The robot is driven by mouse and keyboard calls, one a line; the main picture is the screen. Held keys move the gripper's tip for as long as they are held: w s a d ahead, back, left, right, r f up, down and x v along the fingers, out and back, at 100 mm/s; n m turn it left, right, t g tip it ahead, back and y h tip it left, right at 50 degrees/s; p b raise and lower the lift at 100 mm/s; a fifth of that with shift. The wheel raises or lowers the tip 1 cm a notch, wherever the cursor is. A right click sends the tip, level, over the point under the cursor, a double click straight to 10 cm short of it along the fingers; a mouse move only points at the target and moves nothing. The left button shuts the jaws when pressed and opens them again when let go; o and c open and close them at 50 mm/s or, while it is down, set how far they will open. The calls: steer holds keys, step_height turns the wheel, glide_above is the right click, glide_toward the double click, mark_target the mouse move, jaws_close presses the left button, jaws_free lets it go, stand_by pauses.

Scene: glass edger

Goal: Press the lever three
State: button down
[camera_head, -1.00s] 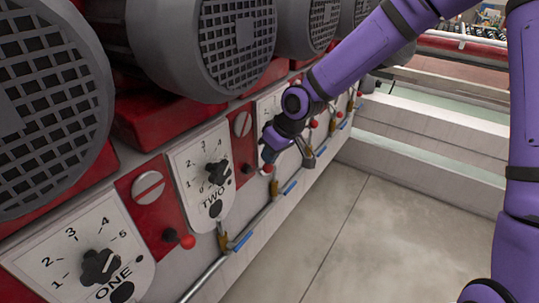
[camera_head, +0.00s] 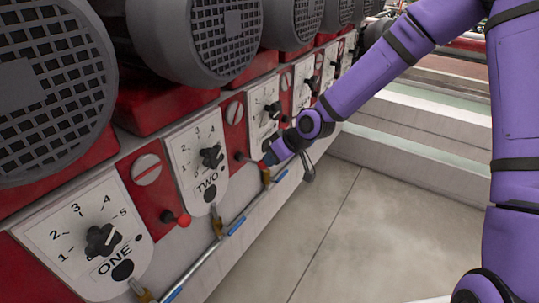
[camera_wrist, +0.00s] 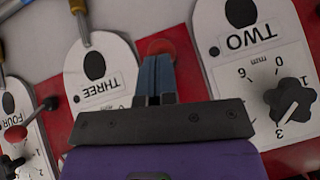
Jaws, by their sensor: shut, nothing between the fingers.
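The THREE panel (camera_head: 264,112) is a white plate with a black knob; it also shows upside down in the wrist view (camera_wrist: 100,85). A lever's red ball (camera_wrist: 160,47) stands between the THREE and TWO panels, partly hidden behind my fingertips. The levers carry no label that I can read. My gripper (camera_wrist: 158,62) is shut and empty, its fingertips over or against this ball; I cannot tell if they touch. In the head view my gripper (camera_head: 268,159) is at the machine front, just right of the TWO panel, and mostly hidden by my wrist.
The TWO panel (camera_head: 199,165) and ONE panel (camera_head: 88,245) lie to the left, with another red-ball lever (camera_head: 184,220) between them. A pipe with blue-handled valves (camera_head: 236,226) runs below. Grey motors (camera_head: 207,40) overhang the panels. The floor (camera_head: 320,225) is clear.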

step_height(320, 180, down, 7)
steer(key=t+y, duration=0.3)
steer(key=y, duration=0.1)
steer(key=shift+y, duration=0.3)
stand_by(0.5)
steer(key=shift+s+d, duration=0.1)
